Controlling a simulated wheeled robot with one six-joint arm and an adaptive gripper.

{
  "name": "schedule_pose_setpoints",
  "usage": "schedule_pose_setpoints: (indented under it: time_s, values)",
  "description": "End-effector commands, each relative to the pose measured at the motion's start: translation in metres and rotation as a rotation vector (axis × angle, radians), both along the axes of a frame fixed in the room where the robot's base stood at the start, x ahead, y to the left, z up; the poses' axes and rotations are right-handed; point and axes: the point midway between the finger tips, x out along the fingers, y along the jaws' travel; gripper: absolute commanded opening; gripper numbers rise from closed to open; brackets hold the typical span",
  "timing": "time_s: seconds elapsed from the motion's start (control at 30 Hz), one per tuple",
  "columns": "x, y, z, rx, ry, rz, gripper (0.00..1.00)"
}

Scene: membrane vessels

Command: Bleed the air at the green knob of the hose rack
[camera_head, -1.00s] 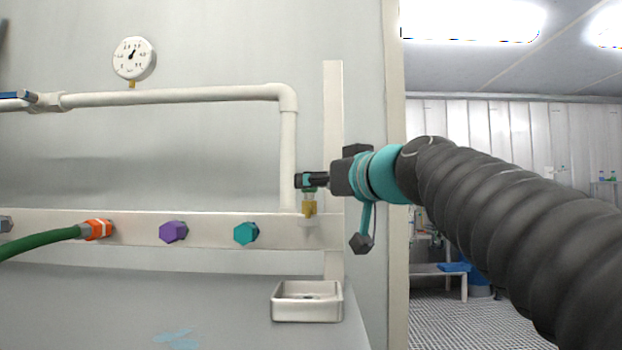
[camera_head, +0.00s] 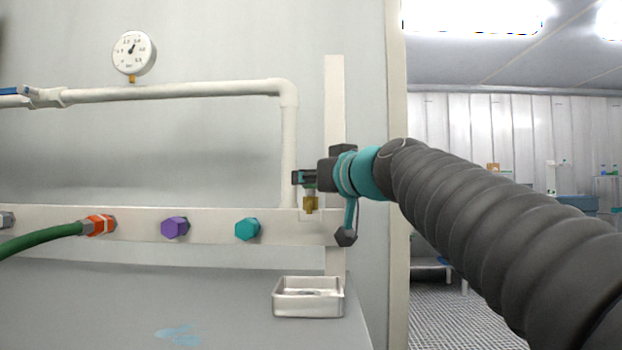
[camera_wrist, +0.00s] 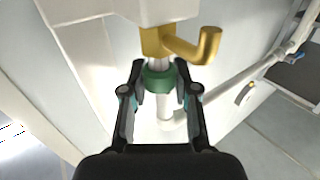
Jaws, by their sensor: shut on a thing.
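The green knob (camera_wrist: 158,81) sits between my fingertips in the wrist view, on a pale stem beside the brass bleed valve (camera_wrist: 153,40) with its bent spout (camera_wrist: 205,46). My gripper (camera_wrist: 160,76) is shut on the knob from both sides. In the head view my gripper (camera_head: 304,178) is at the right end of the hose rack (camera_head: 205,225), just above the brass valve body (camera_head: 310,204). The fingers largely hide the knob there. A small metal tray (camera_head: 308,311) is below the valve.
A pressure gauge (camera_head: 133,53) stands on the white pipe (camera_head: 180,92). The rack carries a green hose (camera_head: 42,240) with an orange coupling (camera_head: 100,225), a purple cap (camera_head: 174,227) and a teal cap (camera_head: 247,229). Open room lies right of the wall edge.

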Motion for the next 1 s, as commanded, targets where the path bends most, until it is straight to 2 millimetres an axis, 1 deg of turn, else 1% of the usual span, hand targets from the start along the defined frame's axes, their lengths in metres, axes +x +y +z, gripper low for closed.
schedule_pose_setpoints:
  time_s: [0.23, 0.47, 0.67, 1.0]
  values:
    - [0.0003, -0.0004, -0.0014, -0.001, 0.001, 0.026, 0.0]
    - [0.0013, -0.0015, -0.0028, 0.0, 0.0, 0.125, 0.0]
    - [0.0021, -0.0019, -0.0021, 0.001, 0.001, 0.284, 0.0]
    - [0.0023, -0.0011, 0.0018, 0.002, 0.001, 0.609, 0.0]
